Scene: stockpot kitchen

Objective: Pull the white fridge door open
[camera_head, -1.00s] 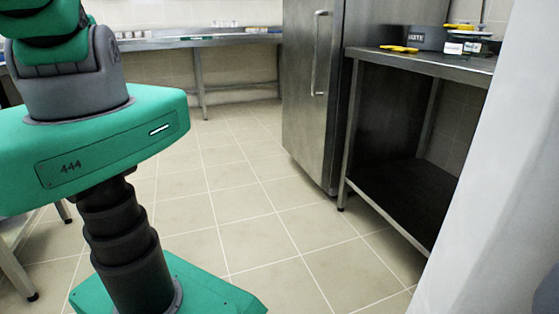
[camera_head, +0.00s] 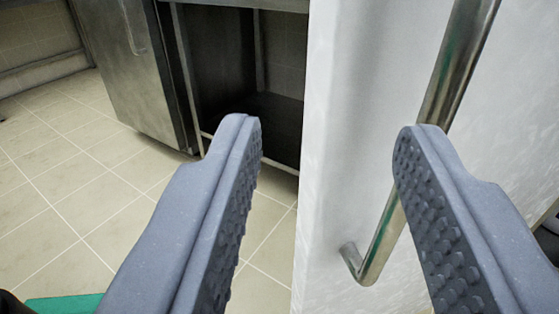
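The white fridge door (camera_head: 350,130) fills the right half of the view, its left edge running down the middle. A long metal bar handle (camera_head: 455,75) runs diagonally from the top right to its lower mount on the door. My gripper (camera_head: 322,130) is open, with its two grey ridged fingers spread wide. The right finger overlaps the handle in the picture and hides part of it. The handle is not between the fingers at their tips; I cannot tell whether the right finger touches it. The door's top and bottom are out of view.
A steel fridge (camera_head: 135,65) stands at the upper left. A steel table with a dark lower shelf (camera_head: 270,115) stands between it and the white door.

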